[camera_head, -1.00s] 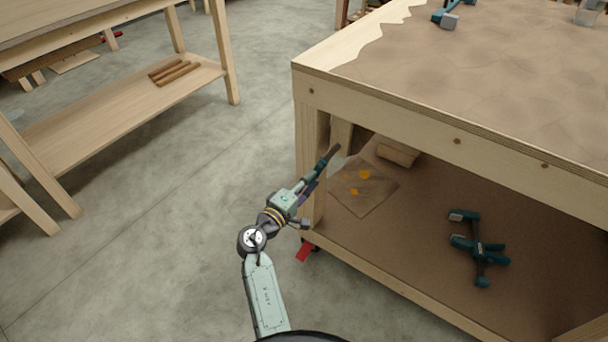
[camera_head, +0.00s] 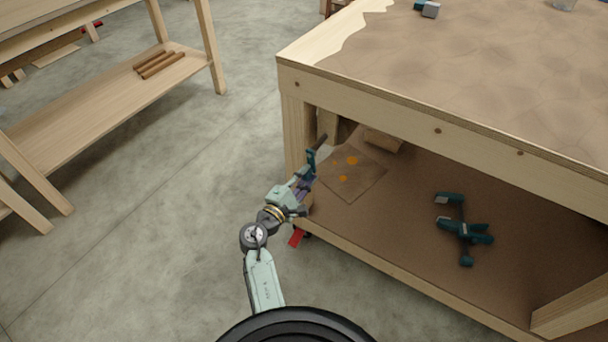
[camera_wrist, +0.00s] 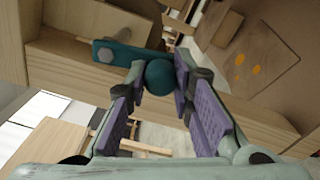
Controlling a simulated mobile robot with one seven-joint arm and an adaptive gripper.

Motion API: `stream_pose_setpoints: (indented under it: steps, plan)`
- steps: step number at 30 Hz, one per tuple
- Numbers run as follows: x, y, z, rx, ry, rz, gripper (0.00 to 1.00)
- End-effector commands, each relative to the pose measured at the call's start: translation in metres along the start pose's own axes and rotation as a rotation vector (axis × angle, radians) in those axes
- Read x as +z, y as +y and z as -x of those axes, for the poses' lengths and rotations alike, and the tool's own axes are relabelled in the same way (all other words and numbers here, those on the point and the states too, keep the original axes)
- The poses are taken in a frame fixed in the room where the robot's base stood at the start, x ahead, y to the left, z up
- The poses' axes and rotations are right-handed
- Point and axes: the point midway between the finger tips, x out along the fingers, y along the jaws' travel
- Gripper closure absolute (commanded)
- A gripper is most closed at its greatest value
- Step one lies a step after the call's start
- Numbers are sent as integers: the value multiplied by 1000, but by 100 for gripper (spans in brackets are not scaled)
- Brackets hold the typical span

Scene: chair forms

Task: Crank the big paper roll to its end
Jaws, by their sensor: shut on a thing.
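My gripper (camera_head: 304,184) is at the near left corner of the workbench, below the edge of its top. In the wrist view its purple-padded fingers are shut around a round teal knob (camera_wrist: 159,77). The knob sits at the end of a short teal crank arm (camera_wrist: 122,55) with a grey bolt at its other end, close to the bench's wood. In the head view the crank arm (camera_head: 310,164) stands nearly upright beside the bench leg. I cannot make out the big paper roll itself. Brown paper (camera_head: 450,80) with a torn left edge covers the bench top.
A red tag (camera_head: 296,237) hangs near the shelf corner. Another wooden table (camera_head: 110,105) stands left, with open floor between.

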Motion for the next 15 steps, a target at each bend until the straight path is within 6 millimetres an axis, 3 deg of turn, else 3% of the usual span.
stream_pose_setpoints:
  steps: [8, 9, 15]
  plan:
    - [0, -4, 0, -7, -1, 2, 100]
    - [0, -4, 0, -7, -1, 2, 77]
    - [0, -4, 1, -7, 0, 2, 64]
